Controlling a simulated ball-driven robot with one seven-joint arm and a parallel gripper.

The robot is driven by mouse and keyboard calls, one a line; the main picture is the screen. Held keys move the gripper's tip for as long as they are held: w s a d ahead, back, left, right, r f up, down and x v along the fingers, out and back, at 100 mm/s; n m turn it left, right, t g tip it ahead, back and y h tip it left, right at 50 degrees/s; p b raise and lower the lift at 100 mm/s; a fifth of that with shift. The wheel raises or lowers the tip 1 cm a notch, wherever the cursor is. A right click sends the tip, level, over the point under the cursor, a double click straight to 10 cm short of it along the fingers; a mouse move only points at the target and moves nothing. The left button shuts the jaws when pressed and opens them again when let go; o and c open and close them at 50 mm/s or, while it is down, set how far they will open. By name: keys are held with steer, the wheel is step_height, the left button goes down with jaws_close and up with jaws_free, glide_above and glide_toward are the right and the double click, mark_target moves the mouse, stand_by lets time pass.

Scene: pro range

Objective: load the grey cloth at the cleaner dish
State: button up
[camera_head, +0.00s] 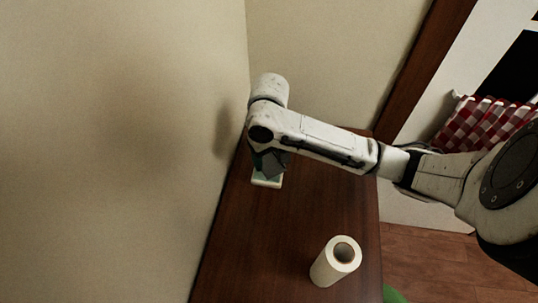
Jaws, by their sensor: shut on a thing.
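My gripper (268,165) points down at the far left end of the wooden table, close to the wall. My wrist hides most of its fingers. Grey cloth (272,158) shows under the wrist, and my gripper is shut on it; its edges are hard to tell from the fingers. A small pale dish (266,183) stands on the table right below the cloth, partly hidden. I cannot tell whether the cloth touches the dish.
A white paper roll (336,262) stands upright near the table's front. The dark wooden table (290,230) is bare between roll and dish. A beige wall (120,130) borders the left side. A red checked cloth (485,122) hangs at the right, beyond my arm.

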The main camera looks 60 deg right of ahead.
steer(key=shift+f+b, duration=0.35)
steer(key=shift+f, duration=0.25)
stand_by(1.7)
step_height(320, 180, up, 5)
steer(key=p, duration=0.4)
steer(key=shift+r, duration=0.1)
steer(key=shift+r+p, duration=0.4)
steer(key=shift+r, duration=0.55)
stand_by(0.3)
